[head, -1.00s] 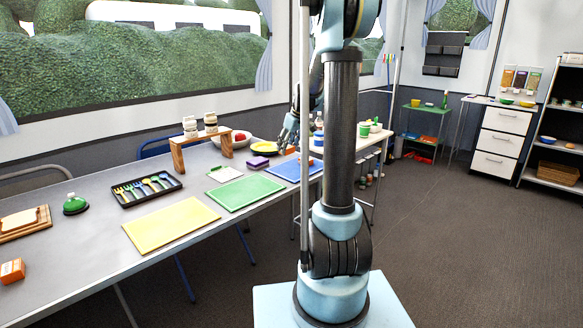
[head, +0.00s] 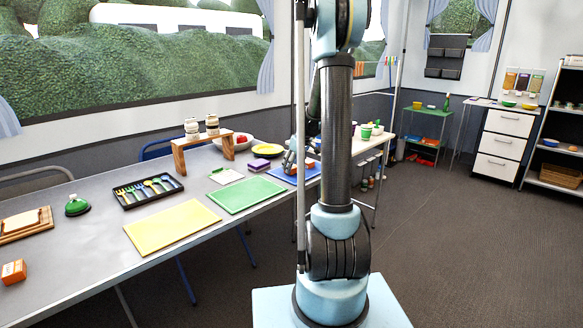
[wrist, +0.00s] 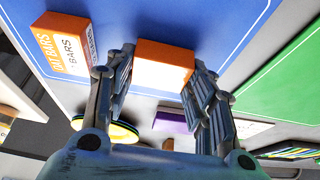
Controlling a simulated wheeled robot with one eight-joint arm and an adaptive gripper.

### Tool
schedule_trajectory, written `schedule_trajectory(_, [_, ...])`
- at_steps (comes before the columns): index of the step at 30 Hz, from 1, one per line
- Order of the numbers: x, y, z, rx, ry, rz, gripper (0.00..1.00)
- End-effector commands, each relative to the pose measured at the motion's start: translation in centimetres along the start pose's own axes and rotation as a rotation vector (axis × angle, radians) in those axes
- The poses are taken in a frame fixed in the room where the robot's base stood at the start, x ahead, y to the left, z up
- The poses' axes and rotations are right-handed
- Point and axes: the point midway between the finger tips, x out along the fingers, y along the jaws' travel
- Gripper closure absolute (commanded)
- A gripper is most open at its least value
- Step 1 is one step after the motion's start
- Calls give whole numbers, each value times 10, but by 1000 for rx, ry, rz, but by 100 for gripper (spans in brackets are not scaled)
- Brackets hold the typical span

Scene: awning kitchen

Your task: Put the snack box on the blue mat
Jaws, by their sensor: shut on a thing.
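My gripper (wrist: 160,90) is shut on an orange snack box (wrist: 164,62), with one finger on each side of it. The held box is over the blue mat (wrist: 190,20); I cannot tell whether it touches the mat. A second orange box (wrist: 62,45), lettered "OAT BARS", is on the mat to the left of the held one. In the head view my gripper (head: 291,158) is low over the blue mat (head: 284,177), partly behind my arm column, and the held box is hard to make out there.
A green mat (head: 245,194) and a yellow mat (head: 172,226) lie nearer on the table. A yellow plate (head: 266,149), a purple block (head: 259,164) and a wooden stand (head: 203,142) are close by. Another orange box (head: 13,271) is at the table's left end.

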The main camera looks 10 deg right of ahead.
Motion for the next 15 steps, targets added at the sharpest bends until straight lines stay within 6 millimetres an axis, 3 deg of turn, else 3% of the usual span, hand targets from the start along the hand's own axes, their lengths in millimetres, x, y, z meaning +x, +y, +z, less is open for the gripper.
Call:
schedule_trajectory(2, [1,0,0,0,0,0,74])
schedule_trajectory(3, [1,0,0,0,0,0,44])
schedule_trajectory(5, [1,0,0,0,0,0,31])
schedule_trajectory(15, [1,0,0,-1,0,0,31])
